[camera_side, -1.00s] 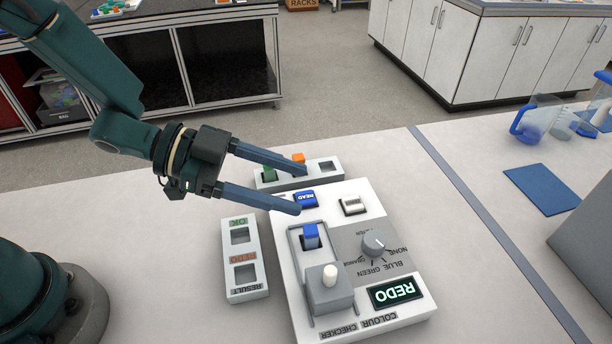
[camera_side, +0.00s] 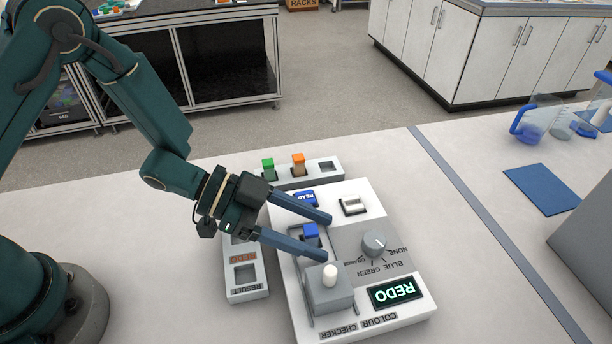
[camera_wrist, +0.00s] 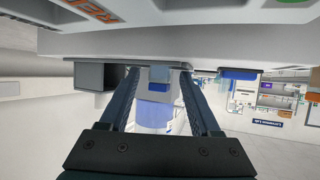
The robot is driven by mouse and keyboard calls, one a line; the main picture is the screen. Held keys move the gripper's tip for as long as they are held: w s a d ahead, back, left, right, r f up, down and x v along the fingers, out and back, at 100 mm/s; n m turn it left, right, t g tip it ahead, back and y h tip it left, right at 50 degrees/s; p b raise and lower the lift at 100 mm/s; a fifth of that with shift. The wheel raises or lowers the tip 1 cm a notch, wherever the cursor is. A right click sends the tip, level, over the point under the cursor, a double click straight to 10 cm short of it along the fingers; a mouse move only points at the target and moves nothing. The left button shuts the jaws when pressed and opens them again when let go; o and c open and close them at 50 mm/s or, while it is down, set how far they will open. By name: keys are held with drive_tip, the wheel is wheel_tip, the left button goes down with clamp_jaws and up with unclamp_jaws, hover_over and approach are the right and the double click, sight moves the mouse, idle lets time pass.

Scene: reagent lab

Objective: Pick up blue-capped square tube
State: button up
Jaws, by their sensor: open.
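The blue-capped square tube (camera_side: 311,231) sits in the slot of the colour checker (camera_side: 409,259), just behind the grey block with a white knob. In the side view its blue cap shows between the two fingers of my gripper (camera_side: 330,238). The fingers are apart, one on each side of the cap, and hold nothing. I cannot tell from these frames whether either finger touches the tube. In the wrist view the fingers (camera_wrist: 161,100) are also apart, with blue and white shapes between them that I cannot clearly identify.
A rack (camera_side: 324,174) behind the checker holds a green-capped tube (camera_side: 268,165) and an orange-capped tube (camera_side: 298,160), with one empty hole. The result rack (camera_side: 247,290) stands left of the checker. The grey block (camera_side: 329,293) with its white knob is close to the nearer finger.

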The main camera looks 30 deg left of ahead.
clamp_jaws()
drive_tip(key=shift+r, duration=0.2)
